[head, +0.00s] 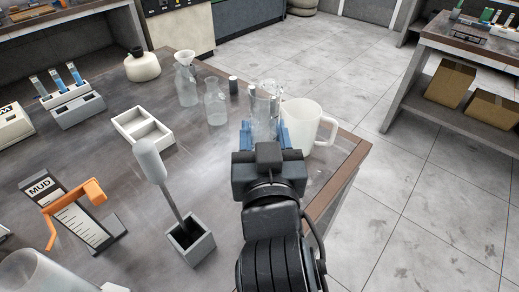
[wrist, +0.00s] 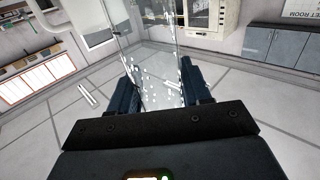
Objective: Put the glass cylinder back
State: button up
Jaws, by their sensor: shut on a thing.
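My gripper (head: 265,137) is over the right part of the table, with its blue fingers closed on the clear glass cylinder (head: 263,108). In the wrist view the glass cylinder (wrist: 158,75) stands up between the two dark blue fingers of my gripper (wrist: 160,92). It is see-through, with small white specks near its lower part. The gripper hides its base in the head view, so I cannot tell whether it touches the table.
A white mug (head: 302,125) is close to the right of the cylinder. A flask (head: 215,103), a bottle with a funnel (head: 187,87) and a small dark-topped cylinder (head: 233,85) stand left and behind. The table's right edge (head: 343,178) is near.

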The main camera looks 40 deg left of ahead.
jog(key=shift+w+a+f, duration=0.1)
jog(key=shift+a+f, duration=0.3)
jog(key=shift+a, duration=0.15)
jog(key=shift+f, duration=1.9)
jog(key=shift+f, duration=0.15)
jog(key=shift+f, duration=0.1)
jog(key=o, duration=1.2)
jog(key=shift+r, duration=0.25)
jog(key=b+v, duration=0.2)
jog(key=v, duration=1)
